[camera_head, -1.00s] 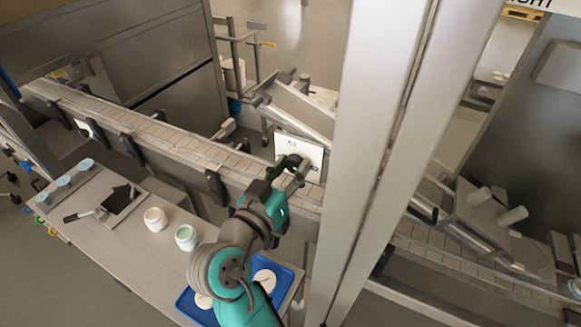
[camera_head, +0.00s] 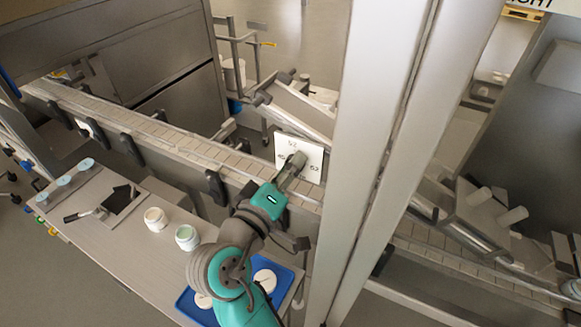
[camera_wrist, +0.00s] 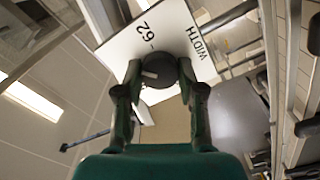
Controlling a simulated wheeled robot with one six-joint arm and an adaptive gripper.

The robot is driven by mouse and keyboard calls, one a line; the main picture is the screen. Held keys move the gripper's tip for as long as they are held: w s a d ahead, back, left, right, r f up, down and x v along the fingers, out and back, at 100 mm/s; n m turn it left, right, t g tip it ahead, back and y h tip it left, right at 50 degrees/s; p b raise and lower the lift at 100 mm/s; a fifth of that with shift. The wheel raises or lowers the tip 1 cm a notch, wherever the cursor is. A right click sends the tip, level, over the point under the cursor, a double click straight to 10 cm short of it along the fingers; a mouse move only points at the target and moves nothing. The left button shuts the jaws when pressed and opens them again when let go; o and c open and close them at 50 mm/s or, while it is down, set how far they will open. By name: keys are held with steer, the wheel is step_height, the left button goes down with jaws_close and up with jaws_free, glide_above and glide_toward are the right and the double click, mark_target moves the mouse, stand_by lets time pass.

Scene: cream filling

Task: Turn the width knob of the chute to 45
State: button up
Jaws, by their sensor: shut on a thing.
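The white width panel (camera_head: 312,152) stands upright at the conveyor's side in the head view, with small numbers that are hard to read. My gripper (camera_head: 297,160) reaches its face and hides part of it. In the wrist view, the panel (camera_wrist: 150,30) shows the word WIDTH and a number that looks like 62. The dark round knob (camera_wrist: 162,68) with a pale mark sits between the two fingertips of my gripper (camera_wrist: 160,76), which is shut on it. I cannot tell which number the mark points to.
A conveyor (camera_head: 160,130) runs behind the table, with a sloping chute (camera_head: 295,105) above it. A pale upright post (camera_head: 375,130) stands close to the right of the panel. Two jars (camera_head: 187,237) and a blue tray (camera_head: 285,285) are on the table (camera_head: 120,245).

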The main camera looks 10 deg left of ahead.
steer(key=shift+f+n, duration=0.15)
steer(key=shift+n, duration=14.35)
steer(key=o, duration=1.1)
steer(key=shift+o, duration=0.2)
steer(key=shift+s, duration=0.1)
